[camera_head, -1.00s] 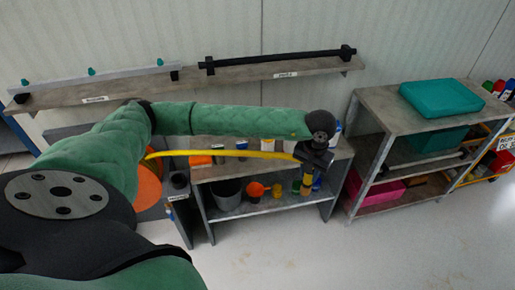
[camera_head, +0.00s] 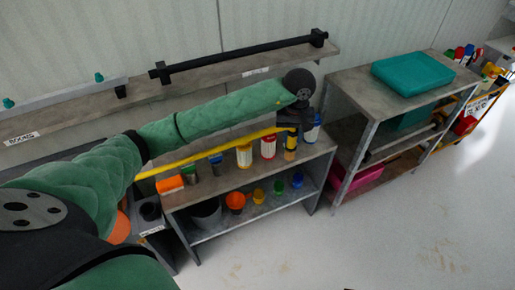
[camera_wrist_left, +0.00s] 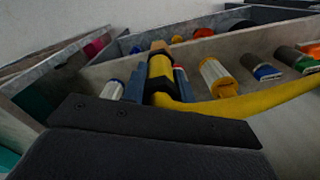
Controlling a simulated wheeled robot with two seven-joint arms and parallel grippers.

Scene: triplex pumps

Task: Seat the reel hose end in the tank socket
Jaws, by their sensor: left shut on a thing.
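The yellow reel hose (camera_head: 215,150) runs from the lower left to my left gripper (camera_head: 290,120), slightly sagging. My left gripper is shut on the hose end, a yellow and black fitting with a brass-coloured tip (camera_head: 290,154) pointing down, above the front of the bench. The left wrist view shows the hose end (camera_wrist_left: 160,70) between the two fingers, its tip free. The orange reel (camera_head: 120,228) is mostly hidden behind my arm. A black round cup-like part (camera_head: 150,211) stands on a grey labelled stand beside it. I cannot tell which thing is the tank socket. My right gripper is not in view.
The grey bench (camera_head: 220,183) carries several bottles and brushes close behind the hose, with a bucket (camera_head: 206,212) and cups on its lower shelf. A rack with a teal box (camera_head: 425,73) stands right. A wall shelf (camera_head: 240,71) with a black bar runs behind. The right floor is clear.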

